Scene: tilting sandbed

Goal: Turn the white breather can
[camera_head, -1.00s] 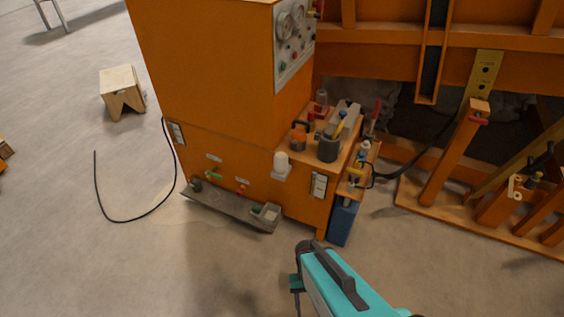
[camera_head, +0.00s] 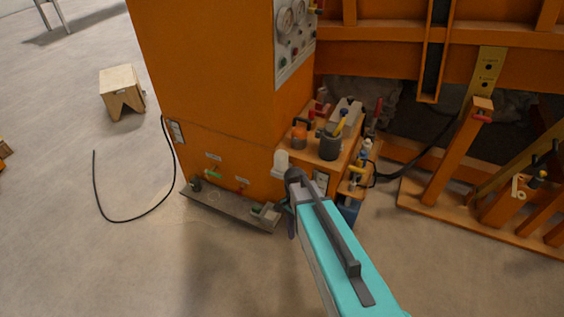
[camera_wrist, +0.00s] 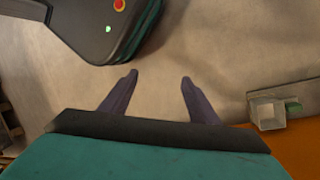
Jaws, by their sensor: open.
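The white breather can (camera_head: 281,161) is a small pale cylinder on the front of the orange cabinet, near its right corner. It stands upright on a small bracket. My gripper (camera_head: 287,222) is in front of the cabinet, below the can and apart from it. In the wrist view my gripper (camera_wrist: 158,82) shows two dark fingers spread apart with nothing between them, above bare floor. The can does not show in the wrist view. My teal forearm hides the lower right of the cabinet.
A grey drip tray (camera_head: 225,207) runs along the cabinet's foot. A shelf with a dark cup (camera_head: 329,147) and tools is right of the can. A black hose (camera_head: 130,221) and wooden stool (camera_head: 121,92) are left. The floor in front is clear.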

